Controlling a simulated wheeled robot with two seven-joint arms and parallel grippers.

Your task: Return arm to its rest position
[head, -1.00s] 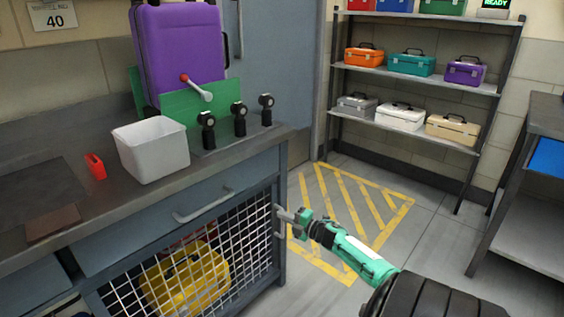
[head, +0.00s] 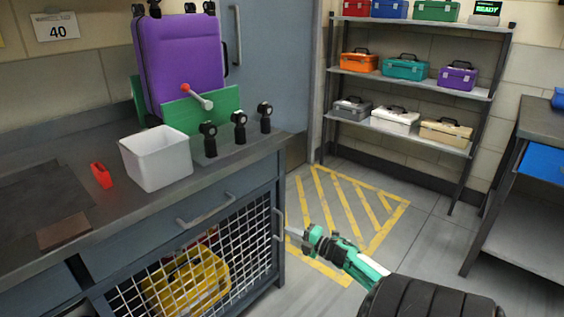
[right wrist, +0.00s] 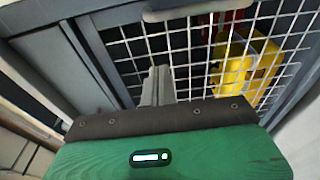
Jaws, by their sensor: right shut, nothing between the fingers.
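My right gripper (head: 293,232) is shut and empty. In the head view it is at the lower middle, just right of the mesh cage door's vertical handle (head: 279,225), and looks apart from it. In the right wrist view the closed fingers (right wrist: 157,86) point toward the mesh door (right wrist: 195,45). My right arm (head: 350,262) comes in from the lower right. My left gripper is not in view.
The workbench (head: 225,165) holds a white bin (head: 158,165), a red item (head: 102,175) and a purple case (head: 180,65). A yellow case (head: 195,285) sits behind the mesh. A shelf rack (head: 405,80) stands at the back. The hatched floor (head: 350,205) is clear.

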